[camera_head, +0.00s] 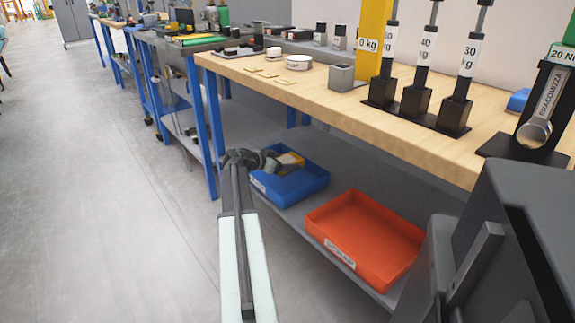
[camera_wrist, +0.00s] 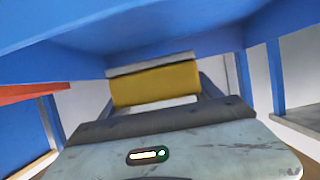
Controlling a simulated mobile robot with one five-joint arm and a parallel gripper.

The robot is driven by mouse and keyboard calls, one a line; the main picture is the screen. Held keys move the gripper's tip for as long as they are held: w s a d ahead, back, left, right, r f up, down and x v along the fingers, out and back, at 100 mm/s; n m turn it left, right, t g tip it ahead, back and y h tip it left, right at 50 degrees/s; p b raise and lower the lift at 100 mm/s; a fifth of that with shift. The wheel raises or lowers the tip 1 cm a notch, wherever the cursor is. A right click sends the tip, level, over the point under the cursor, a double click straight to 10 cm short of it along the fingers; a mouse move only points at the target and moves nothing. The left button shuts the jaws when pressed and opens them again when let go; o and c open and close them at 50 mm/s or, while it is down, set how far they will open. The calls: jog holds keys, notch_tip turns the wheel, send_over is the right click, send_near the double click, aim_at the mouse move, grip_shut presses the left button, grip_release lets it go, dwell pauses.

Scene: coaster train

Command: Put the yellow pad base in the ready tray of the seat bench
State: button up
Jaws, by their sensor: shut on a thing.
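My gripper (camera_head: 281,162) is shut on the yellow pad base (camera_head: 291,159), over the blue tray (camera_head: 300,187) on the bench's lower shelf. In the wrist view the yellow pad base (camera_wrist: 155,85) shows as a yellow block with a grey strip along its upper edge, between the dark fingers of my gripper (camera_wrist: 157,92). The blue tray has a white label too small to read. I cannot tell whether the pad base touches the tray floor. The arm hides part of the tray's left end.
An orange-red tray (camera_head: 318,217) with a label stands right of the blue tray on the grey shelf (camera_head: 285,215). The wooden bench top (camera_head: 330,97) overhangs both, with a blue leg (camera_head: 212,130) at left. Weights, a grey box (camera_head: 341,78) and flat yellow pieces sit on top.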

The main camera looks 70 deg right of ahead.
jog(key=shift+f+b, duration=0.55)
jog(key=shift+f, duration=0.05)
jog(key=o, duration=1.7)
jog(key=shift+r+p, duration=1.05)
jog(key=p+v, duration=0.3)
jog(key=v, duration=0.8)
jog(key=shift+w+a+f+p, duration=0.2)
jog(key=shift+a+f+p, duration=0.1)
jog(key=shift+a+p, duration=0.15)
